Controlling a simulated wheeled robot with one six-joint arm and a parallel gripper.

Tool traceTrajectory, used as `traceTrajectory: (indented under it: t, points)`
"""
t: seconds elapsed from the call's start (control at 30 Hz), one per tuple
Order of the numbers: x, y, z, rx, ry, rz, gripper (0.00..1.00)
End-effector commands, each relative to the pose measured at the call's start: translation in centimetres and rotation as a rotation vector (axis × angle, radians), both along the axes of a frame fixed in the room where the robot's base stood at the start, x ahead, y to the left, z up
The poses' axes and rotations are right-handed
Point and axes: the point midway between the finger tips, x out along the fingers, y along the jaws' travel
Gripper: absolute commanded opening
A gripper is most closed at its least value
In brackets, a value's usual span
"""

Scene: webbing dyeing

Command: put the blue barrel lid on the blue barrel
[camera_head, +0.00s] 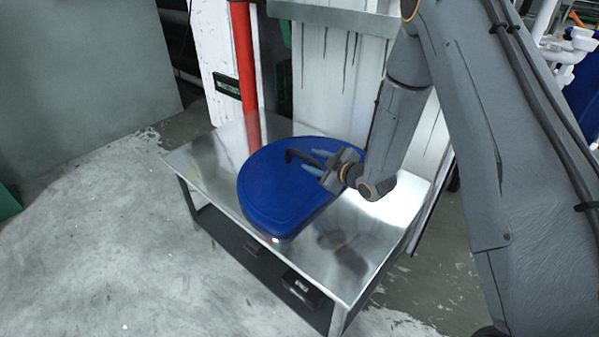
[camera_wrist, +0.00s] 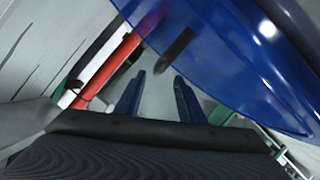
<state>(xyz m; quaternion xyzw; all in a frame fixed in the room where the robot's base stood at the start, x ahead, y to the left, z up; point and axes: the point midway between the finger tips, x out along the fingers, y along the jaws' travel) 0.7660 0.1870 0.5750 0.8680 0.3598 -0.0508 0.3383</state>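The blue barrel lid (camera_head: 275,190) lies on a metal table, its wide round face upward. A dark bent handle (camera_head: 297,154) stands up from it near its far side. My gripper (camera_head: 314,161) is over the lid, right of the handle. Its two blue fingers are apart and empty. In the wrist view the handle (camera_wrist: 175,50) is just beyond the open fingertips (camera_wrist: 157,76), and the lid (camera_wrist: 235,55) fills the upper right. I cannot tell whether any finger touches the handle. No barrel can be clearly identified; a blue surface (camera_head: 583,95) shows at the right edge.
The metal table (camera_head: 205,157) has a dark lower shelf (camera_head: 245,245). A red post (camera_head: 246,75) and white panels (camera_head: 335,75) stand close behind it. White pipes (camera_head: 565,55) are at the upper right. The concrete floor (camera_head: 110,250) on the left is clear.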

Motion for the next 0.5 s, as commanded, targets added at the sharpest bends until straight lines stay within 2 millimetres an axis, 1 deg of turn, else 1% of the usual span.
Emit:
traceTrajectory:
  t: [0.03,0.37,0.5]
  points:
    - [0.1,0.4,-0.5,0.004,-0.007,0.009,0.36]
    - [2.4,2.4,-1.2,0.007,-0.014,0.013,0.36]
    - [4.0,3.6,-1.4,0.007,-0.015,0.014,0.36]
